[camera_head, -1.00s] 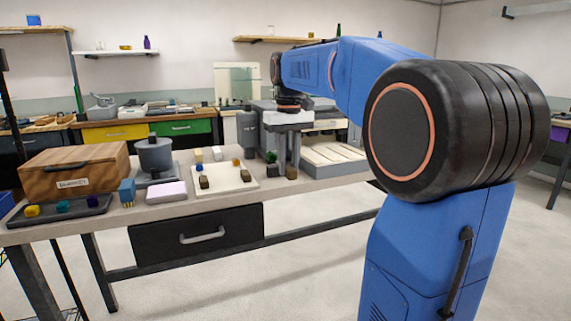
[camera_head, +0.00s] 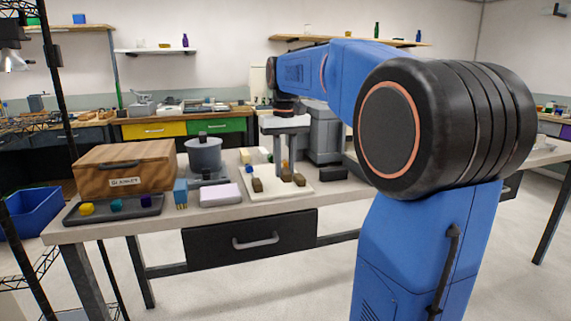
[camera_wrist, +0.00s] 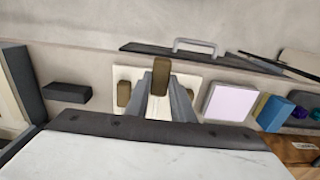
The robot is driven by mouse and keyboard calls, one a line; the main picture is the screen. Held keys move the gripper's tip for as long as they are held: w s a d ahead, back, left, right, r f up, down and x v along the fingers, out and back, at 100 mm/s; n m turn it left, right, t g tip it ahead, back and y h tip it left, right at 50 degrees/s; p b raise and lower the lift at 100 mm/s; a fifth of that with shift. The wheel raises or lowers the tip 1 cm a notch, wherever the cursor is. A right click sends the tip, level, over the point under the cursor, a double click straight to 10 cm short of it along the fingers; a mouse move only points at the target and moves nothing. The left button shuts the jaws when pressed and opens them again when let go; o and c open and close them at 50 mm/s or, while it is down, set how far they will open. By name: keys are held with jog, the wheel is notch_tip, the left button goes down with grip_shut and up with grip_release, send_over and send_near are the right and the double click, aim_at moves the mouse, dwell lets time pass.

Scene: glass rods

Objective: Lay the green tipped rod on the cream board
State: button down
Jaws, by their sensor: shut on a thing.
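My gripper (camera_head: 279,150) is over the cream board (camera_head: 310,190). In the wrist view my gripper (camera_wrist: 164,98) is shut on a rod, whose brown end (camera_wrist: 160,77) sticks out between the fingers. The rod's green tip is hidden now; it showed at the gripper earlier. The cream board (camera_wrist: 133,73) lies below. Two other rods rest on it, one on each side of the held rod; their brown ends (camera_head: 257,185) show clearly. The held rod looks larger, so nearer the wrist camera. I cannot tell whether it touches the board.
A lilac block (camera_head: 220,194), a blue block (camera_head: 180,192) and a grey pot (camera_head: 204,154) stand left of the board. A wooden box (camera_head: 124,172) and a dark tray (camera_head: 115,212) are farther left. A black block (camera_head: 333,173) lies to the right.

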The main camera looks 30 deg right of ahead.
jog(key=shift+w+d+f, duration=0.25)
jog(key=shift+w+f, duration=0.5)
jog(key=shift+f, duration=0.2)
jog(key=shift+w+d+f, duration=0.25)
jog(key=shift+w+f, duration=0.45)
jog(key=shift+f, duration=0.25)
jog(key=shift+w+d+f, duration=0.2)
jog(key=shift+w, duration=0.55)
jog(key=shift+w+d+f, duration=0.2)
jog(key=shift+w+d, duration=0.05)
jog(key=shift+w, duration=0.55)
jog(key=shift+w+d+f, duration=0.2)
jog(key=shift+w, duration=0.55)
jog(key=shift+f, duration=0.25)
jog(key=c, duration=1.5)
grip_release()
jog(key=shift+o, duration=0.2)
